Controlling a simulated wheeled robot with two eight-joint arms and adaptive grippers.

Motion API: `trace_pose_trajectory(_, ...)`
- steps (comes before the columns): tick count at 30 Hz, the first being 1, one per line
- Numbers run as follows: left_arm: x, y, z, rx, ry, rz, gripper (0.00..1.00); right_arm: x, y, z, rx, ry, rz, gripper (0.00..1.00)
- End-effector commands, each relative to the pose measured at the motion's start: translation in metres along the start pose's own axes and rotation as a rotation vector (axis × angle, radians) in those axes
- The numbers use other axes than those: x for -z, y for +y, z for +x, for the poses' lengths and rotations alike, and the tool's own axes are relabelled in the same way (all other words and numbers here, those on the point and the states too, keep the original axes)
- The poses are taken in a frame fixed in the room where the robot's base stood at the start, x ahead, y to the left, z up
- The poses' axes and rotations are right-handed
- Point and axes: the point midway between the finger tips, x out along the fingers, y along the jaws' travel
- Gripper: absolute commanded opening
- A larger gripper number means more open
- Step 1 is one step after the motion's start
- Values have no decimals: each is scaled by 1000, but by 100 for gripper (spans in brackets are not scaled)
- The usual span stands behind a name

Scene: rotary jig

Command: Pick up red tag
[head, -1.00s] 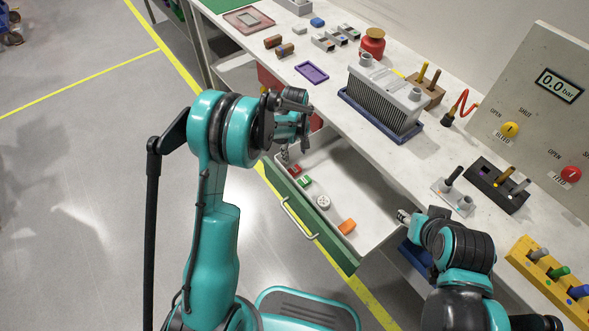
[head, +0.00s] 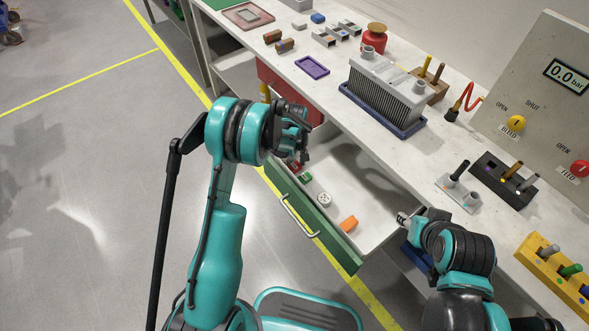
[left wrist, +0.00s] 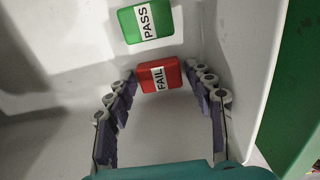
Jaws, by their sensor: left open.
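The red tag, marked FAIL (left wrist: 157,77), lies in the open drawer (head: 357,216). In the left wrist view it is between the two fingertips of my left gripper, with fingers apart and not closed on it. In the head view the red tag (head: 295,164) is partly hidden by my left gripper (head: 299,153), which reaches down into the drawer's far end. A green PASS tag (left wrist: 146,22) lies just beyond the red one. My right gripper (head: 404,218) is by the drawer's near right corner; its fingers are too small to judge.
A white round piece (head: 324,199) and an orange block (head: 348,223) also lie in the drawer. The drawer's green front (head: 318,232) and pale walls stand close around my left fingers. The workbench (head: 330,100) overhangs behind, with a finned unit (head: 385,95) on it.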

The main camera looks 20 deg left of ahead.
Motion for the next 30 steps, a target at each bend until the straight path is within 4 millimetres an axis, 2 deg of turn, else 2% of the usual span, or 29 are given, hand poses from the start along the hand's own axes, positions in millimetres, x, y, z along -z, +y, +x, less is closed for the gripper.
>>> trace_pose_trajectory(1, 0, 0, -1, 0, 0, 0, 53, 0, 0, 0, 0, 0, 0, 40)
trace_pose_trajectory(5, 0, 0, -1, 0, 0, 0, 19, 0, 0, 0, 0, 0, 0, 40)
trace_pose_trajectory(17, 0, 0, -4, 0, 0, 0, 18, 1, 0, -2, 0, 0, 0, 40)
trace_pose_trajectory(22, 0, 0, -21, 0, 0, 0, 18, 7, 0, -10, 0, 0, 0, 40)
trace_pose_trajectory(26, 0, 0, -45, 0, 0, 0, 18, 14, 0, -20, 0, 0, 0, 40)
trace_pose_trajectory(30, -28, 8, -62, 0, 0, 5, 18, 20, 0, -28, 0, 0, 0, 40)
